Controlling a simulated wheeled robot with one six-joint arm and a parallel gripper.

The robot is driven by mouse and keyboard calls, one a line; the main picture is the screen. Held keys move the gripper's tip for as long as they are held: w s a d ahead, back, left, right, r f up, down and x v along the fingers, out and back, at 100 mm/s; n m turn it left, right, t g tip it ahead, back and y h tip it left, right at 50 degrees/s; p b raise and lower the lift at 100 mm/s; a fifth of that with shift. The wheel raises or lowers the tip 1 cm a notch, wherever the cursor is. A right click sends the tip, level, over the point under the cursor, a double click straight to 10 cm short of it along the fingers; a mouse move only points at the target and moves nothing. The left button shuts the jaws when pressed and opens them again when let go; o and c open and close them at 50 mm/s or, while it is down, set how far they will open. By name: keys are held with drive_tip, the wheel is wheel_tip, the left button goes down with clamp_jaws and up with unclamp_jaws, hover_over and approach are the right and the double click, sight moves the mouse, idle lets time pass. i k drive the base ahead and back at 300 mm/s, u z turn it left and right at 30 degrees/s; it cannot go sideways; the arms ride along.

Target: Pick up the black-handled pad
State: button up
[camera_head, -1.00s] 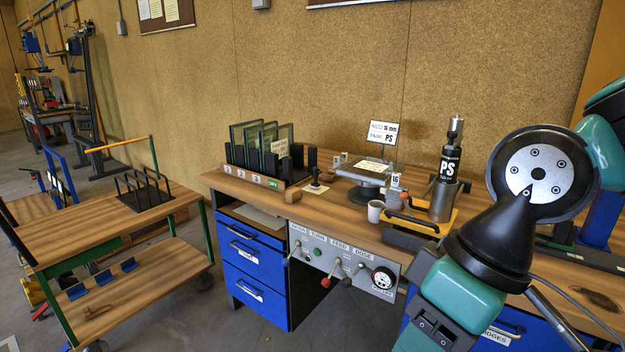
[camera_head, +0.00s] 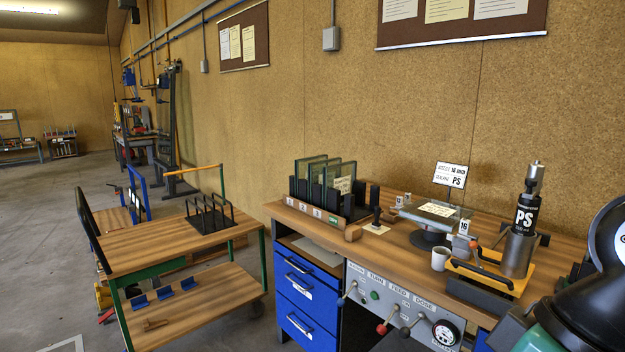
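Two things could be the black-handled pad, and I cannot tell which. One is a small pale, flat piece with an upright black grip (camera_head: 376,226) on the bench left of the glass stand. The other is a dark, flat block with a black bar handle (camera_head: 490,272) at the yellow tray near the bench's front edge. Both rest on the bench, untouched. My arm shows only in part at the lower right corner. My gripper is out of view.
The wooden bench (camera_head: 400,262) carries a glass rack (camera_head: 325,190), a glass plate on a stand (camera_head: 437,212), a white mug (camera_head: 440,259) and a tall PS cartridge (camera_head: 522,222). Levers (camera_head: 388,326) stick out in front. A wooden cart (camera_head: 150,245) stands left, with floor between.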

sight(377, 210)
drive_tip(key=u, duration=0.45)
drive_tip(key=i, duration=0.55)
drive_tip(key=u, duration=0.9)
drive_tip(key=i, duration=2.05)
drive_tip(key=z, duration=1.25)
drive_tip(key=i, duration=0.75)
drive_tip(key=z, duration=0.7)
